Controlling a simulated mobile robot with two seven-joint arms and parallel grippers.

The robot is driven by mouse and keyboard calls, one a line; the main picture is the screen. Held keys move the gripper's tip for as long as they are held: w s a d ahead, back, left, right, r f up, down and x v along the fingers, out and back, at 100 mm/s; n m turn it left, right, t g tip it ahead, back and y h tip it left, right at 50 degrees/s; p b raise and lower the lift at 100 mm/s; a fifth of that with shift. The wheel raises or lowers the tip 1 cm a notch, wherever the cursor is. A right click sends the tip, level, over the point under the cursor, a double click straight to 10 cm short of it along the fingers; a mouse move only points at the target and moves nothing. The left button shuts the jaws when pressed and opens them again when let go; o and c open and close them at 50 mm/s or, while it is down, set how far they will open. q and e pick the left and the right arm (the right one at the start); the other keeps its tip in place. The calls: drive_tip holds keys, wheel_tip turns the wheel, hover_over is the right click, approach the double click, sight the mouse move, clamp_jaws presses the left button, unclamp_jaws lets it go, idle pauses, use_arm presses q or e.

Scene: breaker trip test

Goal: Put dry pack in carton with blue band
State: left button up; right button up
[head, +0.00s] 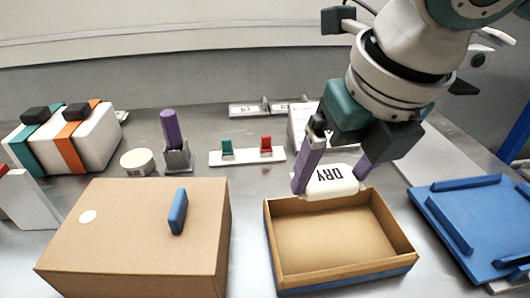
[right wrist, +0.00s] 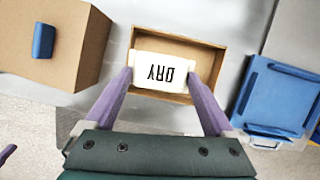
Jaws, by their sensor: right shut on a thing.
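The dry pack (head: 331,181) is a white pack with black DRY lettering. My right gripper (head: 331,183) is shut on it, one purple finger at each side, and holds it over the back part of the open carton with the blue band (head: 340,285). The right wrist view shows the pack (right wrist: 162,76) between the fingers, over the carton (right wrist: 183,40). The open carton's inside looks empty in the head view. The blue band shows along its lower edge. In the right wrist view a small purple piece shows at the lower left. My left gripper is not clearly in view.
A closed brown box (head: 130,230) with a blue handle (head: 178,211) stands left of the carton. A blue tray (head: 480,215) lies to the right. Behind are a purple-handled tool in a grey stand (head: 178,155), a white holder with green and red clips (head: 247,157), and a round tub (head: 137,162).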

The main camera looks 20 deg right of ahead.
sight(313, 244)
wheel_tip(313, 244, down, 12)
drive_tip(key=b, duration=0.2)
drive_tip(key=shift+f+b, duration=0.25)
drive_tip(key=shift+b, duration=0.15)
drive_tip(key=shift+f, duration=0.15)
drive_tip(key=o, duration=1.2)
